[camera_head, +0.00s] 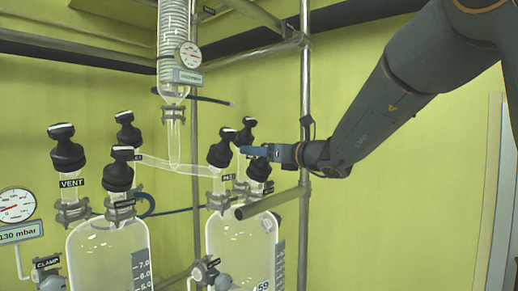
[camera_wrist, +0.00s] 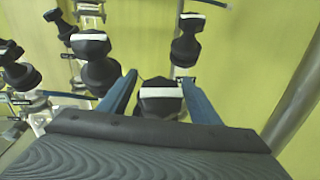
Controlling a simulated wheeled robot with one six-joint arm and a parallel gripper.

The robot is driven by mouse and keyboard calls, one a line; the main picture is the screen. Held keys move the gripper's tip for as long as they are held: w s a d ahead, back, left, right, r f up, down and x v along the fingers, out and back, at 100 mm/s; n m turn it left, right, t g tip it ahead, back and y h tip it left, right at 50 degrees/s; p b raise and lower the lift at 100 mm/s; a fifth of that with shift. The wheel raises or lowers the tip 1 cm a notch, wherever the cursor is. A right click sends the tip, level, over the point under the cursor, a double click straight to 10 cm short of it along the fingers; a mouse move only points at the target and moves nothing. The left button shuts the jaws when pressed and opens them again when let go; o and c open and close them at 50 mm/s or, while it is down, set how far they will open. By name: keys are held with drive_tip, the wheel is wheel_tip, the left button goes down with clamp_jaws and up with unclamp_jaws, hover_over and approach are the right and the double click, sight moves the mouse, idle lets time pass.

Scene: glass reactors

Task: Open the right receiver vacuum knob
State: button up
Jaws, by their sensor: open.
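The right receiver (camera_head: 228,240) is a glass vessel with several black knobs with white-striped tops. My gripper (camera_head: 245,149) reaches in from the right above its front-right knob (camera_head: 258,169), which it partly hides. In the wrist view my gripper (camera_wrist: 160,77) is open, with one blue finger on each side of a black knob (camera_wrist: 160,94) with a white bar. I cannot tell whether the fingers touch it. The labels at this receiver are too small to read, so I cannot confirm which knob is the vacuum one.
Another black knob (camera_head: 221,149) stands close to the left of my gripper, and one (camera_head: 246,131) stands behind. The left receiver (camera_head: 108,255) has its own knobs. A vertical metal pole (camera_head: 305,95) and a horizontal bar (camera_head: 272,203) are close to my arm.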

sight(255, 167)
drive_tip(key=shift+w+a, duration=0.15)
drive_tip(key=shift+c, duration=0.4)
drive_tip(key=c, duration=1)
drive_tip(key=shift+f+n+g+y, duration=0.1)
drive_tip(key=shift+n+g+y, duration=0.2)
drive_tip(key=shift+n+g, duration=0.1)
